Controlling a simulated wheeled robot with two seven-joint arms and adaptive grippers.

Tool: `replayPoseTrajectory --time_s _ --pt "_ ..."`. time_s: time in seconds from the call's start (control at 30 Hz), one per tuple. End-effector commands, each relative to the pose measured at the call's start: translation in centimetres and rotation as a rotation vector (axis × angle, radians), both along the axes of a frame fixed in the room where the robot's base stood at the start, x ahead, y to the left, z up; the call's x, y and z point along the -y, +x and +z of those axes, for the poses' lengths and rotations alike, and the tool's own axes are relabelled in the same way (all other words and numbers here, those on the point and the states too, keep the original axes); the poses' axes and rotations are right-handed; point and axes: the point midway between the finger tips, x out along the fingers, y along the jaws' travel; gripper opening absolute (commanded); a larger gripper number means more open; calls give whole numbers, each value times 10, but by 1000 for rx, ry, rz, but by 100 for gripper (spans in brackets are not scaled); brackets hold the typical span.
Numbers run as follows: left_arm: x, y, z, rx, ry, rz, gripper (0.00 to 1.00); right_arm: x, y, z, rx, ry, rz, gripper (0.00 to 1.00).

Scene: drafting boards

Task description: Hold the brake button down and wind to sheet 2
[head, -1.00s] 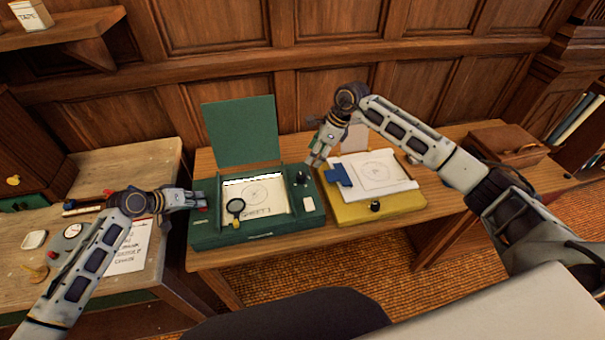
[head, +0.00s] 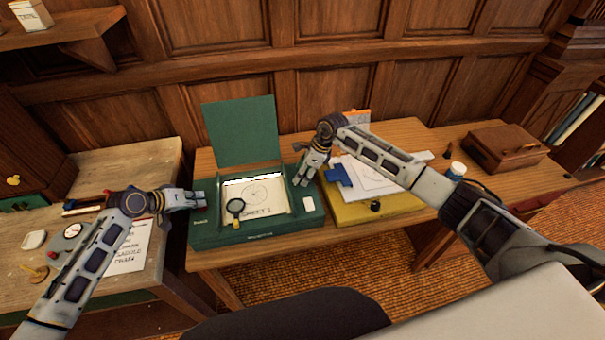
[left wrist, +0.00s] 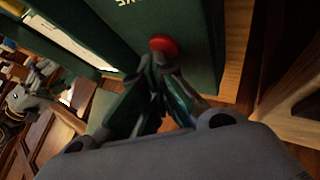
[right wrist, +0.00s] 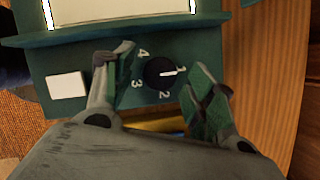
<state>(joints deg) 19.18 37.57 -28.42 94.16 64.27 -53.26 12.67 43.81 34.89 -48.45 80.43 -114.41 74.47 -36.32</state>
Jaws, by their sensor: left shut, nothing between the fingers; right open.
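The green drafting box (head: 222,238) stands open on the middle table. Its window shows a sheet (head: 268,193) with a circle drawing; the label appears to read SHEET 1. The red brake button (left wrist: 163,43) shows in the left wrist view. My left gripper (head: 203,199) is shut and empty, its tips at the button's edge; I cannot tell whether it is pressed. In the right wrist view the black winding knob (right wrist: 158,74) has its white mark towards 1 on a dial numbered 1 to 4. My right gripper (head: 302,181) is open, its fingers on either side of the knob.
A white block (right wrist: 67,86) sits left of the knob. A yellow board (head: 350,213) with paper and a blue piece stands close on the right. A brown case (head: 505,150) is farther right.

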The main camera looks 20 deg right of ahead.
Motion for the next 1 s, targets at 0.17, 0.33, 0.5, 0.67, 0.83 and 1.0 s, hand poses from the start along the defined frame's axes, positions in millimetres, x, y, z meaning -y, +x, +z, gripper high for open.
replayPoseTrajectory --time_s 0.17,0.33,0.5,0.67,0.83,1.0 --pt "0 -1 -2 -3 2 0 0 -2 1 -7 0 -1 0 56" --pt "0 -1 -2 -3 2 0 0 -2 1 -7 0 -1 0 56" --pt "0 -1 -2 -3 2 0 0 -2 1 -7 0 -1 0 48" --pt "0 -1 -2 -3 2 0 0 -2 1 -7 0 -1 0 28" --pt "0 -1 -2 -3 2 0 0 -2 1 -7 0 -1 0 11" --pt "0 -1 -2 -3 2 0 0 -2 1 -7 1 -2 -6 11"
